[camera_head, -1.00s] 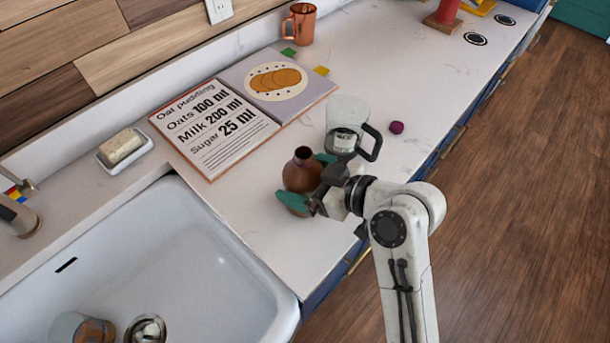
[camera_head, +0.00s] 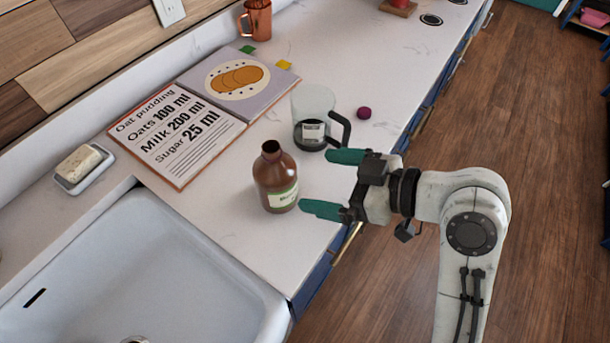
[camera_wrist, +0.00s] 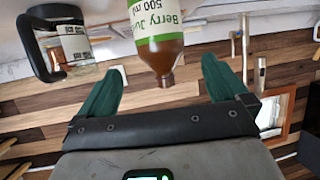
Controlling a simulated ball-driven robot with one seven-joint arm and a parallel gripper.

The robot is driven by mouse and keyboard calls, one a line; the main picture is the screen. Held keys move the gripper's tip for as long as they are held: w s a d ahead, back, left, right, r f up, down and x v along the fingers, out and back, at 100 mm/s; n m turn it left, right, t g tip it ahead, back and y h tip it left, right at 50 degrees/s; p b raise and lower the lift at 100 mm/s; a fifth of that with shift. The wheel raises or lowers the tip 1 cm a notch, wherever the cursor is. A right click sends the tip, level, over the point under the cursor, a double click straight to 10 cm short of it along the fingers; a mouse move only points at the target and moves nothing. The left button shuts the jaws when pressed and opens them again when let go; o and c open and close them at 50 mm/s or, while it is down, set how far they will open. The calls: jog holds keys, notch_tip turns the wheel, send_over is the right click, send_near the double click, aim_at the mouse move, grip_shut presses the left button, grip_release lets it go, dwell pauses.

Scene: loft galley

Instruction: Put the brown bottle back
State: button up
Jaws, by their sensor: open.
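The brown bottle (camera_head: 276,180) stands upright on the white counter (camera_head: 225,225), with a pale green-edged label on its front. In the wrist view the bottle (camera_wrist: 160,55) appears upside down, and its label reads "Berry Ju..." and "500 ml". My gripper (camera_head: 333,183) is open, with its two green fingers apart and nothing between them. It is just to the right of the bottle, with a gap between the fingertips and the glass. The wrist view shows the bottle beyond the open fingers (camera_wrist: 160,85).
An open recipe book (camera_head: 180,135), a copper mug (camera_head: 258,20), a small purple ball (camera_head: 364,112) and a soap dish (camera_head: 84,168) are on the counter. The sink (camera_head: 140,265) is at front left.

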jog(key=shift+s+d+r, duration=0.25)
jog(key=shift+d, duration=0.25)
jog(key=s+d+f+m+h, duration=0.35)
jog(key=d+f, duration=0.25)
jog(key=f, duration=0.4)
jog(key=s+d+f+m+g+h, duration=0.2)
jog(key=s+d+f+m+h, duration=0.2)
jog(key=s, duration=0.5)
jog(key=s+d+f+m+g+h, duration=0.3)
jog(key=s+d+f+m+h, duration=0.1)
jog(key=s+d+f, duration=0.4)
jog(key=d+f+m, duration=0.1)
jog(key=d, duration=0.1)
jog(key=shift+s+d+h, duration=0.35)
jog(key=shift+s+d, duration=0.05)
jog(key=shift+m, duration=0.25)
